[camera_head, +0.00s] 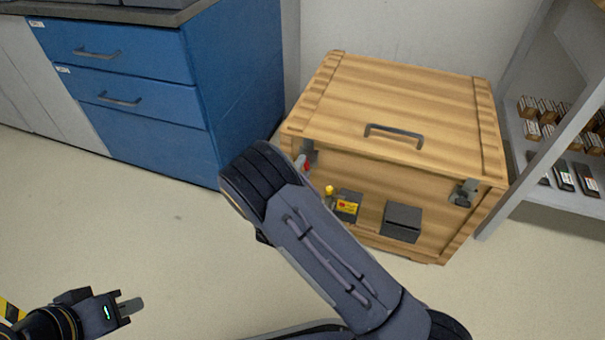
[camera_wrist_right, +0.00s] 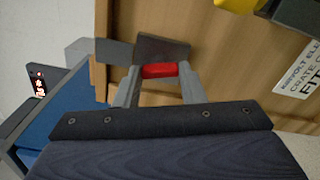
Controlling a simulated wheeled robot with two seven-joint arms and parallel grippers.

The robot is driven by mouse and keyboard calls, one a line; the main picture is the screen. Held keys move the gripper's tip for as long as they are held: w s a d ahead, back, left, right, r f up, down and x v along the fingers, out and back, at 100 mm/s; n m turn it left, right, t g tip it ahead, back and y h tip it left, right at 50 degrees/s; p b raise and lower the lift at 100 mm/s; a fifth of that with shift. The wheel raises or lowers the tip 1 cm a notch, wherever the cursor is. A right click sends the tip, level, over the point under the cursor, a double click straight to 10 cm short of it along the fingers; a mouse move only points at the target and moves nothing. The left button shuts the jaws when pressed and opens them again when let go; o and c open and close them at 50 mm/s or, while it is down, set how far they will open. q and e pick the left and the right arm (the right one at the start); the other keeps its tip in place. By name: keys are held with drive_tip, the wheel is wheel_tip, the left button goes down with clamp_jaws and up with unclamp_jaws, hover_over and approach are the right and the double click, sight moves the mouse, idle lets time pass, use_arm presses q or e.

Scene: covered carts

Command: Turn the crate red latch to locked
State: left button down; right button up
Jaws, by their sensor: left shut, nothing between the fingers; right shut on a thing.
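The wooden crate (camera_head: 400,100) stands on the floor with its lid down. The latch's exact angle is hard to tell. My left gripper (camera_head: 130,307) is shut and empty, low at the left above the floor, far from the crate.
A yellow knob (camera_head: 329,190), a yellow-labelled box (camera_head: 347,205) and a dark box (camera_head: 403,222) are on the crate front, with a grey latch (camera_head: 464,192) at its right. A blue cabinet (camera_head: 150,110) stands left and a shelf (camera_head: 560,190) right. Floor at left is clear.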

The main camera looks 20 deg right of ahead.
drive_tip(key=shift+f+m+b, duration=0.1)
drive_tip(key=shift+m+b, duration=0.35)
drive_tip(key=shift+m, duration=0.35)
drive_tip(key=o, duration=1)
drive_tip(key=p+v, duration=0.2)
drive_tip(key=v, duration=0.6)
